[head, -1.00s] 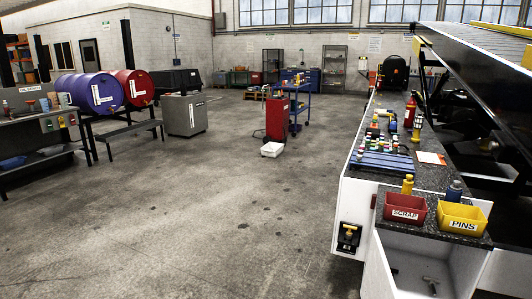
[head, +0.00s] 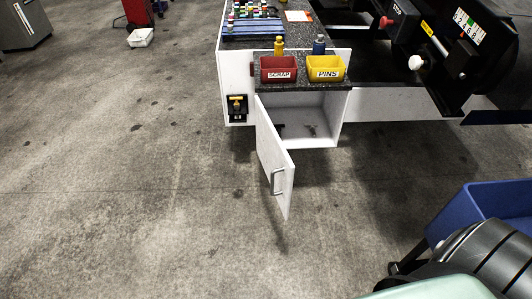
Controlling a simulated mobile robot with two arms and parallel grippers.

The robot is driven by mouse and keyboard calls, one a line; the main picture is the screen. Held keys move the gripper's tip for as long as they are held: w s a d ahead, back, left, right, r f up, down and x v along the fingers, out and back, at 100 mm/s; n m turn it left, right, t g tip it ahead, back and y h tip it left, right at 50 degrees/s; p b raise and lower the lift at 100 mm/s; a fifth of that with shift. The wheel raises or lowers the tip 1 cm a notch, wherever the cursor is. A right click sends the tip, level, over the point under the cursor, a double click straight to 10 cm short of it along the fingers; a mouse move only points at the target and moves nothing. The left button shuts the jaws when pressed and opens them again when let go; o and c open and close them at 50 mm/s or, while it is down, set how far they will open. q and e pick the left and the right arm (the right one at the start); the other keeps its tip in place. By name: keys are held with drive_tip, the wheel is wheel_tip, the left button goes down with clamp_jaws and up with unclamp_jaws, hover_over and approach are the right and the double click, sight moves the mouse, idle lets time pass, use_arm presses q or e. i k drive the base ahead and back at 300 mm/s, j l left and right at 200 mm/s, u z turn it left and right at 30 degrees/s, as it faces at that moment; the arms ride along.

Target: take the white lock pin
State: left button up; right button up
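A white round knob (head: 415,62), which looks like the head of the white lock pin, sits on the dark side of the belt loader (head: 465,65) at the upper right. How far it goes in cannot be told. A red knob (head: 386,21) is up and left of it, and a pale rod lies just above it to the right. Neither of my grippers is in view.
A yellow PINS bin (head: 325,73) and a red SCRAP bin (head: 279,75) stand on the counter end. Below, a white cabinet door (head: 272,152) hangs open into the floor space. A blue container (head: 485,210) is at right. The middle floor is clear.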

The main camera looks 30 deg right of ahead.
sight(311, 125)
drive_tip(key=z, duration=1.25)
